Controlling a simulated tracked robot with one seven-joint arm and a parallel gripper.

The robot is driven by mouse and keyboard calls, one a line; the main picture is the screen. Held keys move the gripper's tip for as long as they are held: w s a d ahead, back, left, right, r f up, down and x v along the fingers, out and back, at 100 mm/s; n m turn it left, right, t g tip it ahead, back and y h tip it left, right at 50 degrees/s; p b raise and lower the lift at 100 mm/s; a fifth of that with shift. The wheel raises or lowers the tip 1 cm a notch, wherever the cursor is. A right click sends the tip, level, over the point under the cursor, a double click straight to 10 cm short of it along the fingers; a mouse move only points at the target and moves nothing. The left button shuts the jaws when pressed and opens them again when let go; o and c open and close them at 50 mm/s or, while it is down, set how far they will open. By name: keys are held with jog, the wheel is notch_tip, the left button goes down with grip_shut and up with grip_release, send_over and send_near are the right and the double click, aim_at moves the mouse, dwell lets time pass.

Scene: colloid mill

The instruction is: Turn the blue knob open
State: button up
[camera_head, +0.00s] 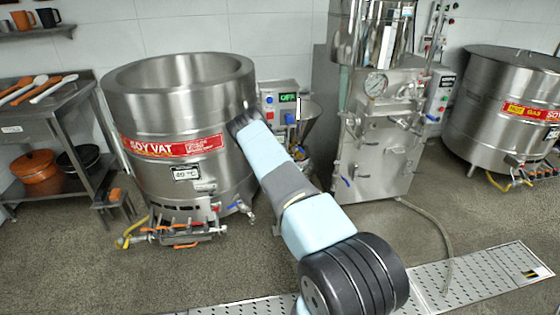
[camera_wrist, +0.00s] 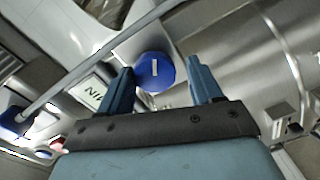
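The blue knob is a round blue disc with a white mark, seen in the wrist view (camera_wrist: 153,71) on a metal surface next to a label reading "MIN" (camera_wrist: 93,92). My gripper (camera_wrist: 160,65) is open, with its two blue fingers on either side of the knob in the picture. The left finger appears very close to the knob's edge, and a small gap shows on the right. I cannot tell whether they touch or how deep they reach. In the head view, a blue knob (camera_head: 290,118) shows on a control box (camera_head: 278,99); my gripper is hidden there.
The colloid mill (camera_head: 385,125) stands farther right. A thin rod (camera_wrist: 85,70) runs diagonally past the knob in the wrist view. Another blue part (camera_wrist: 14,125) shows at lower left.

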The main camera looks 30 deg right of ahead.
jog(key=shift+o, duration=1.3)
jog(key=shift+r, duration=0.15)
jog(key=v, duration=1.3)
jog(key=shift+s, duration=0.3)
jog(key=shift+a, duration=0.1)
